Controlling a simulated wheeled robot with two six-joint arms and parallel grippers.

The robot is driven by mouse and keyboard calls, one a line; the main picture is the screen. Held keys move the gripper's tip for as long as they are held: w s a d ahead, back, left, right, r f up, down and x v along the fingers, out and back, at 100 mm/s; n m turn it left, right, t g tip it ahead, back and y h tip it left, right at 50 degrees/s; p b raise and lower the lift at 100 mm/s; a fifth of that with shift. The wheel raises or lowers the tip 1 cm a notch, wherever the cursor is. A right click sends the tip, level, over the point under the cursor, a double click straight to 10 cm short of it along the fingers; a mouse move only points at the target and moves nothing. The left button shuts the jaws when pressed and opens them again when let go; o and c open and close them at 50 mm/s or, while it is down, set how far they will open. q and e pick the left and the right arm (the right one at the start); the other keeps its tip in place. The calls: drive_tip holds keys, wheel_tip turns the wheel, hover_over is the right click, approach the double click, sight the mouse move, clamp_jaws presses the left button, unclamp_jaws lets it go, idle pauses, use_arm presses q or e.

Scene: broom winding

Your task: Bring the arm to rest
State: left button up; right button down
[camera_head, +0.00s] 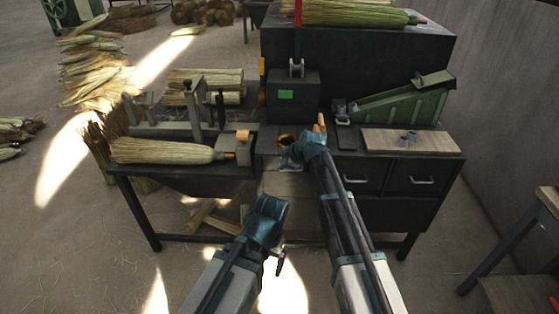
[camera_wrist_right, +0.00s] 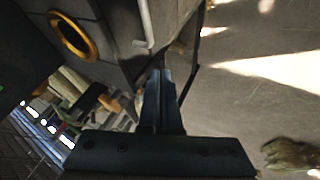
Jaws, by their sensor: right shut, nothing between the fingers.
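My right arm reaches forward from the bottom of the head view, and its gripper (camera_head: 287,162) is at the front of the dark workbench (camera_head: 180,181), near a brass-coloured ring (camera_head: 286,139). In the right wrist view the right gripper (camera_wrist_right: 160,80) has its fingers together with nothing between them. The ring (camera_wrist_right: 72,36) shows at upper left there, apart from the fingers. My left arm comes in at the bottom middle of the head view. The left gripper (camera_head: 279,262) hangs low in front of the bench, and its fingers are too small to judge.
A straw broom (camera_head: 165,151) lies on the bench's left part. A green tray (camera_head: 400,107) and a pale board (camera_head: 412,141) are on the right. A table (camera_head: 515,235) is at the right edge.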

use_arm(q)
wheel_tip(320, 180, up, 2)
drive_tip(key=shift+r+p, duration=0.15)
drive_tip(key=shift+p, duration=0.5)
use_arm(e)
drive_tip(key=v, duration=0.2)
drive_tip(key=shift+s+d+r, duration=0.15)
drive_tip(key=shift+s+r, duration=0.1)
drive_tip(key=shift+r, duration=0.05)
drive_tip(key=shift+s, duration=0.1)
use_arm(q)
wheel_tip(320, 180, up, 8)
drive_tip(key=p, duration=0.7)
drive_tip(key=shift+f, duration=0.25)
use_arm(e)
drive_tip(key=s+d+r+m+g+h, duration=0.1)
drive_tip(key=s+m, duration=0.3)
drive_tip(key=s, duration=0.7)
drive_tip(key=s+d+r+m+g+h, duration=0.1)
drive_tip(key=s+d+m+g+h, duration=0.2)
drive_tip(key=s, duration=0.9)
drive_tip(key=s+d+r+m+g+h, duration=0.1)
drive_tip(key=s+m, duration=0.5)
drive_tip(key=s, duration=0.6)
drive_tip(key=shift+d+r+g+h, duration=0.15)
drive_tip(key=shift+d+g+h, duration=0.4)
drive_tip(key=shift+d, duration=0.3)
